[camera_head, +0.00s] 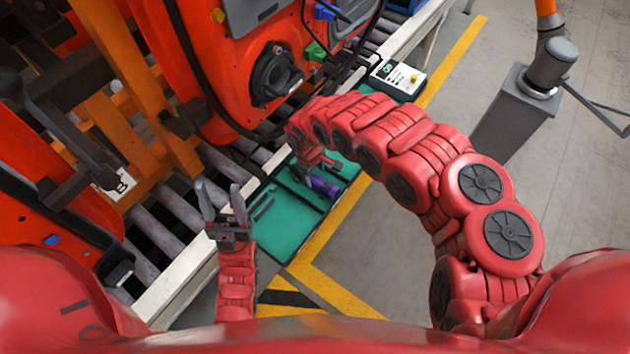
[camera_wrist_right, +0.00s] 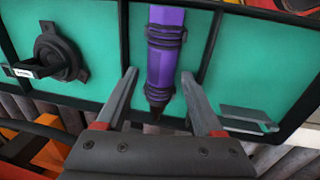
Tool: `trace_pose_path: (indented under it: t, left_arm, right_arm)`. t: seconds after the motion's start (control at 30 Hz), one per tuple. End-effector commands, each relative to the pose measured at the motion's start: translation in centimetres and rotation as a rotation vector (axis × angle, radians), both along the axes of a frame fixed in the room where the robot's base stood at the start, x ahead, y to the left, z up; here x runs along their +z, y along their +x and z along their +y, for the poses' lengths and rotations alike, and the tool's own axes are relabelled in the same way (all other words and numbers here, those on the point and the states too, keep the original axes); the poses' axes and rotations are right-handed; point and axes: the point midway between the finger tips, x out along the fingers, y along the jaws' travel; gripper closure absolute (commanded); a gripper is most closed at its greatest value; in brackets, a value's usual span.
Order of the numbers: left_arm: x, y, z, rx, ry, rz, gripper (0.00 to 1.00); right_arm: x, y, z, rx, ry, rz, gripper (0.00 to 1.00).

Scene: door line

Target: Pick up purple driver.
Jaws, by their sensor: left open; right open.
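The purple driver (camera_head: 322,186) lies on a teal tray (camera_head: 283,222) beside the conveyor in the head view. In the right wrist view the purple driver (camera_wrist_right: 165,48) runs upright in the picture, its dark tip toward my wrist. My right gripper (camera_wrist_right: 157,78) is open, with one finger on each side of the driver's lower part; I cannot tell how far above it they are. In the head view the right gripper is partly hidden by its own arm. My left gripper (camera_head: 222,196) is open and empty, left of the tray's near end.
The teal tray, also in the right wrist view (camera_wrist_right: 100,40), holds a black round fitting (camera_wrist_right: 60,55) and a grey flat piece (camera_wrist_right: 248,118). An orange door (camera_head: 235,75) stands over the conveyor rollers (camera_head: 165,215). A control box (camera_head: 397,78) sits beyond the tray.

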Motion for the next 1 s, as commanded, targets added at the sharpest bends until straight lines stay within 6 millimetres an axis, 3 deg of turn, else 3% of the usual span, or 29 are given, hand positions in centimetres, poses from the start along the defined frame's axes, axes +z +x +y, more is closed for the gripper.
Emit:
trace_pose_path:
  t: [0.4, 0.77, 1.0]
  left_arm:
    - [0.9, 0.0, 0.0, 0.0, 0.0, 0.0, 0.45]
    - [0.9, 0.0, 0.0, 0.0, 0.0, 0.0, 0.45]
    - [0.9, 0.0, 0.0, 0.0, 0.0, 0.0, 0.45]
  right_arm:
    - [-4.3, 0.1, -0.2, -0.001, 0.003, 0.001, 0.31]
    - [-4.7, 0.3, -0.4, -0.001, -0.001, 0.0, 0.31]
    - [-4.7, 0.3, -0.4, -0.001, -0.001, 0.0, 0.74]
